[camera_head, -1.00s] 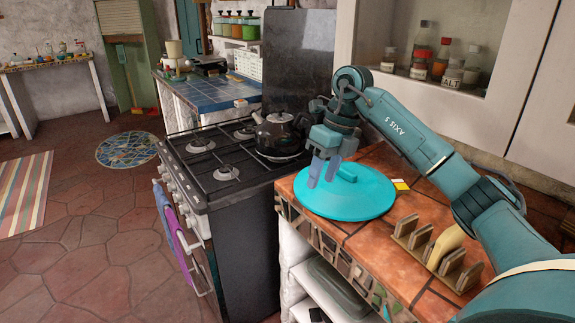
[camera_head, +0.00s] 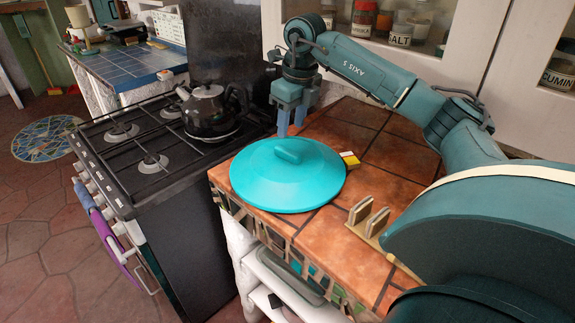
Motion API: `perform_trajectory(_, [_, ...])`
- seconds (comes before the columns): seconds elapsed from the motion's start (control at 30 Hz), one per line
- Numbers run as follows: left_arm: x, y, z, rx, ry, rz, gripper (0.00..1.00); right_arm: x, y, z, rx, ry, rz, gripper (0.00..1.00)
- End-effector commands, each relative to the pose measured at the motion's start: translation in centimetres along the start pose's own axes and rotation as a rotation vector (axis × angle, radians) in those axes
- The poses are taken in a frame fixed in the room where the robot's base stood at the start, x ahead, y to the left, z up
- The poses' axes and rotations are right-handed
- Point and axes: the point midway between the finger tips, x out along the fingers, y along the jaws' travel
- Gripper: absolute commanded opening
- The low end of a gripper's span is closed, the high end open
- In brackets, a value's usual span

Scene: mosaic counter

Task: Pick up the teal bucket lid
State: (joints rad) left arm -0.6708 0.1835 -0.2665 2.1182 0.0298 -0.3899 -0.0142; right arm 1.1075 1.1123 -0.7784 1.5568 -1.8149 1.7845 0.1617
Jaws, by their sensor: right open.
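The teal bucket lid (camera_head: 270,185) lies flat on the terracotta-tiled counter, near its front left corner. A raised bar handle (camera_head: 290,151) stands on its top. My right gripper (camera_head: 291,128) points down just behind the lid's handle in the picture, with its two blue fingers apart and nothing between them. The fingertips appear close to the lid's far part; I cannot tell whether they touch it. My left gripper is not in view.
A stove (camera_head: 150,160) with a dark kettle (camera_head: 211,112) stands left of the counter. A small yellow item (camera_head: 350,160) lies right of the lid, and a wooden rack (camera_head: 369,222) stands nearer. Jars line the cabinet behind. Tiles behind the lid are clear.

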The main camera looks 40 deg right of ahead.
Motion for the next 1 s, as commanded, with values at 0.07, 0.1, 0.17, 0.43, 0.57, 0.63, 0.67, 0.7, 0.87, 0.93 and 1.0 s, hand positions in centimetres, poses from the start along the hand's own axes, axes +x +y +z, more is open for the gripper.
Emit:
perform_trajectory(0.07, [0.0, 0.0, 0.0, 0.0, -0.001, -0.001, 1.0, 1.2, 0.0, 0.0, 0.001, 0.002, 0.0, 0.44])
perform_trajectory(0.1, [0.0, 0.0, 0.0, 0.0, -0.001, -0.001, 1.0, 1.6, 0.0, 0.0, 0.001, 0.001, 0.0, 0.44])
perform_trajectory(0.17, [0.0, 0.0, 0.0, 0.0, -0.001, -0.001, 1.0, 2.0, 0.0, 0.0, 0.001, 0.0, 0.0, 0.44])
perform_trajectory(0.43, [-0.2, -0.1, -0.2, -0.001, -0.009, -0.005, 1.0, 4.9, -0.2, 0.0, 0.0, 0.004, 0.0, 0.44])
perform_trajectory(0.57, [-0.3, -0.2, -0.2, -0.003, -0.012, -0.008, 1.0, 6.7, -0.2, 0.0, 0.001, 0.002, 0.001, 0.44])
perform_trajectory(0.63, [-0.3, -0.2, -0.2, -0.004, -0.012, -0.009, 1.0, 7.3, -0.2, 0.0, 0.001, 0.001, 0.001, 0.44])
perform_trajectory(0.67, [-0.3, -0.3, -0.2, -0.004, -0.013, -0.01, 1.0, 7.4, -0.2, 0.0, 0.001, 0.001, 0.001, 0.44])
perform_trajectory(0.7, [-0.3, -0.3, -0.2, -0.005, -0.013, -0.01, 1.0, 7.5, -0.2, 0.0, 0.001, 0.0, 0.0, 0.44])
perform_trajectory(0.87, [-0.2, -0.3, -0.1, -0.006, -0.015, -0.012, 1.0, 7.6, -0.2, 0.0, 0.001, -0.001, 0.0, 0.44])
perform_trajectory(0.93, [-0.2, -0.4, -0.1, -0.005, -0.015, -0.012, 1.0, 7.5, -0.2, 0.0, 0.001, -0.001, 0.0, 0.4])
perform_trajectory(1.0, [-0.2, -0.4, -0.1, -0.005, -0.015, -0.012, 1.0, 7.5, -0.2, 0.0, 0.001, -0.001, 0.0, 0.35])
